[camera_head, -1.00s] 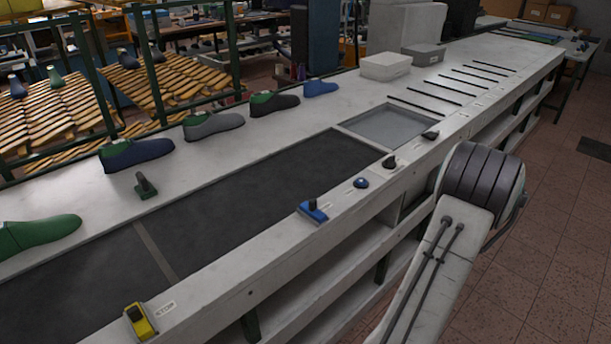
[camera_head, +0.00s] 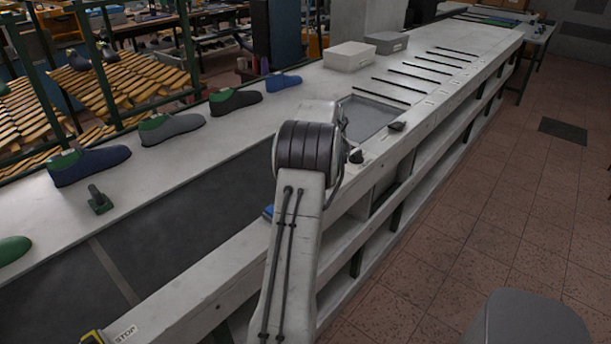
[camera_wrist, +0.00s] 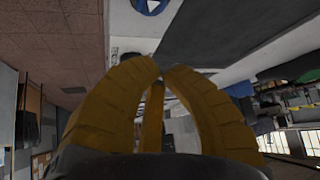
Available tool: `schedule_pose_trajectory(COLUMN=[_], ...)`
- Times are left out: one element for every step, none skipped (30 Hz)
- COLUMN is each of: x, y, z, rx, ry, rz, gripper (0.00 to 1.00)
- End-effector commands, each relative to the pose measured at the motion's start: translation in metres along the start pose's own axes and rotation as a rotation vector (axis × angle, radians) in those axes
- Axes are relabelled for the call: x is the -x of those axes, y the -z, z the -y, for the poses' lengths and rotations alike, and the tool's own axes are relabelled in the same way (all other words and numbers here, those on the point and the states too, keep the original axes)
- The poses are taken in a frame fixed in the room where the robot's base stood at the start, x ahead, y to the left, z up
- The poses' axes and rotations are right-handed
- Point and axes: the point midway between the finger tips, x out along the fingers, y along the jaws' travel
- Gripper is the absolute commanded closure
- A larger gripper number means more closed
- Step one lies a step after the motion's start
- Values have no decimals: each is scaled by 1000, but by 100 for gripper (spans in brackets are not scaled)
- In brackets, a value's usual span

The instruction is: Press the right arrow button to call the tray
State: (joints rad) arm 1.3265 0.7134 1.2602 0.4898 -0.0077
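A round blue button (camera_wrist: 150,5) with a white arrow mark shows at the top edge of the wrist view, partly cut off. I cannot tell which way the arrow points. My gripper (camera_wrist: 154,68) has yellow ribbed fingers that curve together, tips close to each other, with nothing seen between them. The fingertips are apart from the button in the picture.
The long white bench (camera_head: 190,290) carries a dark belt (camera_head: 190,225), coloured shoe lasts (camera_head: 172,128), black knobs (camera_head: 397,126) and a yellow control (camera_head: 94,337) marked STOP. A blue control (camera_head: 268,211) is mostly behind my arm.

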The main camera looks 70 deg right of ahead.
Motion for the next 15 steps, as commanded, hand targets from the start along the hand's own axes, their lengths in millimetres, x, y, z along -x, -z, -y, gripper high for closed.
schedule_pose_trajectory(x=[2, 2, 3, 3, 3, 3, 3, 4, 4, 4, 4, 4, 4, 4, 4], y=[7, 11, 16, 19, 22, 24, 26, 28, 30, 30, 31, 32, 32, 32, 32], z=[0, 0, -1, -1, -1, 0, 0, 0, 0, 0, 0, 0, 0, 0, 0], rx=[0, 0, 0, 0, 0, 1, 1, 1, 1, 1, 2, 2, 2, 2, 2], ry=[0, -1, -1, -1, -1, -1, -1, -1, -1, -1, -1, -1, -1, -1, -1], rz=[-21, -34, -53, -66, -79, -92, -101, -107, -114, -117, -120, -122, -123, -124, -124], gripper=[100, 100, 100, 100, 100, 100, 100, 100, 100, 100, 100, 100, 100, 100, 100])
